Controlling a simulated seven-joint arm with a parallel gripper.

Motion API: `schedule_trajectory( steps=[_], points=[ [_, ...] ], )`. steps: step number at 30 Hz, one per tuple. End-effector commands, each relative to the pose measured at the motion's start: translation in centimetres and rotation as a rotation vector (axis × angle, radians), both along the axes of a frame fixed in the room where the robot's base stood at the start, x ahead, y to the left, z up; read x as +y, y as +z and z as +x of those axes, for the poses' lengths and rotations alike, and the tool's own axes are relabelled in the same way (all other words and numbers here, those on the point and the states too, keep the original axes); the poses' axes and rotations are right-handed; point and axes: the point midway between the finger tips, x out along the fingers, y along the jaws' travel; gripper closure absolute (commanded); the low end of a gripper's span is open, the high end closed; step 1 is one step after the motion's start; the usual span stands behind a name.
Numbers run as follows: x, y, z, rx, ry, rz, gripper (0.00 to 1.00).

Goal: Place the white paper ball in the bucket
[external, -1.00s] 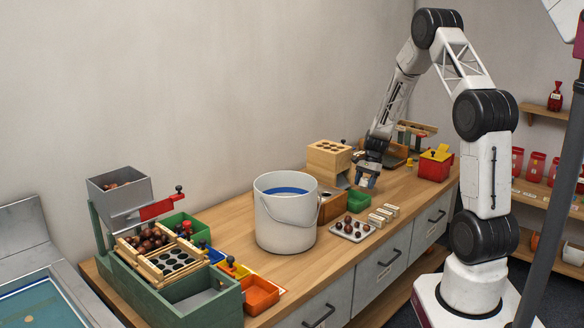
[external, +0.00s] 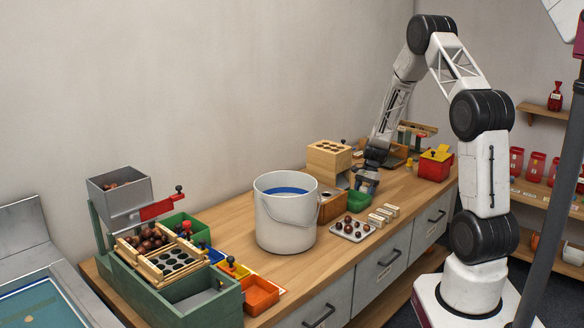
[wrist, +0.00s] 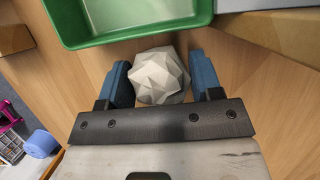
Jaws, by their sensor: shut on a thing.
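The white paper ball (wrist: 159,76) is a faceted, crumpled ball in the wrist view. It sits between the two blue fingers of my gripper (wrist: 162,82), which is shut on it. The ball is just beside a green bin (wrist: 72,28). In the external view my gripper (external: 366,180) is low over the far part of the bench, behind the green bin (external: 359,201), and the ball cannot be made out there. The white bucket (external: 286,222), with a blue band inside, stands upright on the bench, nearer the camera and left of my gripper.
A chestnut tray (external: 342,236) and white blocks (external: 383,215) lie at the front. A red bin (external: 434,167) is to the right.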

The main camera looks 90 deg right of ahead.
Motion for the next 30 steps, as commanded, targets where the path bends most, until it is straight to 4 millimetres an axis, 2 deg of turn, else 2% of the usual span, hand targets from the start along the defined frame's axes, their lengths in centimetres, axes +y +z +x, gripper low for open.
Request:
schedule_trajectory(
  steps=[6,7,11,23,30],
  points=[
    [0.0,-0.4,0.0,0.0,0.0,0.0,0.66],
    [0.0,-0.3,0.0,0.0,0.0,0.0,0.36],
    [0.0,-0.3,0.0,0.0,0.0,0.0,0.16],
    [0.0,0.0,0.0,0.0,0.0,0.0,0.15],
    [-0.5,1.6,-0.5,0.0,-0.002,-0.002,0.15]
  ],
)
